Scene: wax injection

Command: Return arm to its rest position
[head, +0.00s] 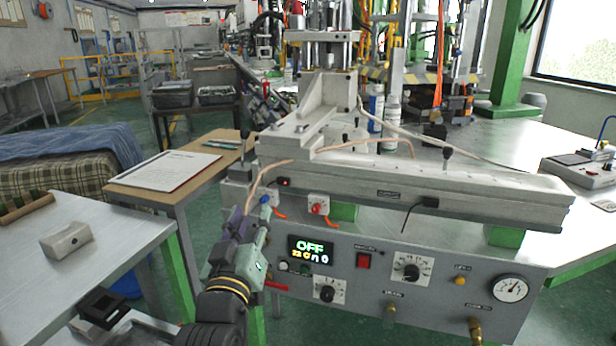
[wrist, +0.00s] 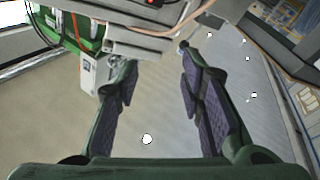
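My gripper (head: 248,225) is in front of the left end of the wax injection machine (head: 430,270), beside its control panel. In the wrist view my gripper (wrist: 158,75) has its two purple-padded fingers spread apart, with nothing between them but floor in the background. A small blue-tipped knob (head: 265,200) shows just beyond the fingertips in the head view; whether they touch it I cannot tell. The panel display (head: 311,251) reads OFF on its top line.
A grey table (head: 110,255) at the left holds a pale block (head: 67,241). A wooden desk (head: 190,190) with a clipboard (head: 165,170) stands behind my gripper. A red switch (head: 363,261), dials and a gauge (head: 510,288) are on the panel. Thin cables hang near the fingers.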

